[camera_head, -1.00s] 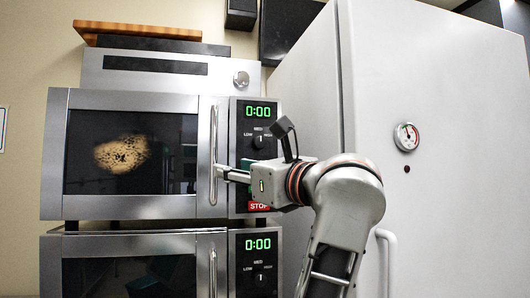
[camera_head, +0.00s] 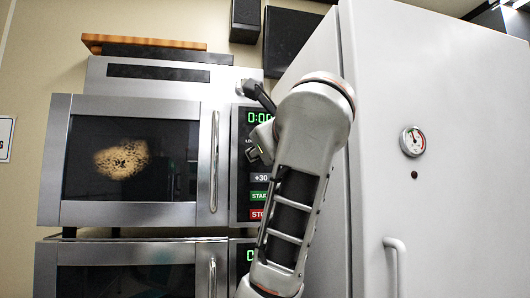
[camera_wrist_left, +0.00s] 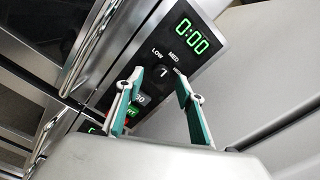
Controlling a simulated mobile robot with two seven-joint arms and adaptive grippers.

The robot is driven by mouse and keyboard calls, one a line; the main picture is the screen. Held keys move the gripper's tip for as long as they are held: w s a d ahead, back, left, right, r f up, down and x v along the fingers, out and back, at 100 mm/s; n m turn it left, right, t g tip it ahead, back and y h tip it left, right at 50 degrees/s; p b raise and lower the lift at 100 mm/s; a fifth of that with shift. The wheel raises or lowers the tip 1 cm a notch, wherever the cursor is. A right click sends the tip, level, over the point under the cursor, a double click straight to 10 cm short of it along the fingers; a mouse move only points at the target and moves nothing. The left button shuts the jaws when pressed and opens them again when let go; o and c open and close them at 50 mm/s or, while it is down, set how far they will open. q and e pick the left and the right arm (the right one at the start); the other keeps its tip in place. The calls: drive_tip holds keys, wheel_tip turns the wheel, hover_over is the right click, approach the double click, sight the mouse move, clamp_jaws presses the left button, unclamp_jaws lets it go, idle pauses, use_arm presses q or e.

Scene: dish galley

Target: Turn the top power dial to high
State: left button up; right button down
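The upper microwave's control panel (camera_head: 238,190) shows a green 0:00 display (camera_head: 258,116). Its black power dial (camera_wrist_left: 162,74) shows in the left wrist view, below the LOW and MED labels, with a pale mark on its face. My arm hides the dial in the head view. My left gripper (camera_wrist_left: 159,80) is open, its green-padded fingers apart on either side of the dial in that view. I cannot tell whether they touch it. In the head view the gripper (camera_head: 257,147) is at the panel, partly hidden by my wrist. My right gripper is not in view.
The door handle (camera_head: 214,160) stands just left of the panel. START (camera_head: 259,195) and STOP (camera_head: 257,214) buttons are below the dial area. A second microwave (camera_head: 130,281) sits underneath. A tall white cabinet (camera_head: 450,180) with a gauge (camera_head: 412,141) stands close on the right.

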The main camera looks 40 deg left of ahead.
use_arm(q)
drive_tip(key=shift+x, duration=1.05)
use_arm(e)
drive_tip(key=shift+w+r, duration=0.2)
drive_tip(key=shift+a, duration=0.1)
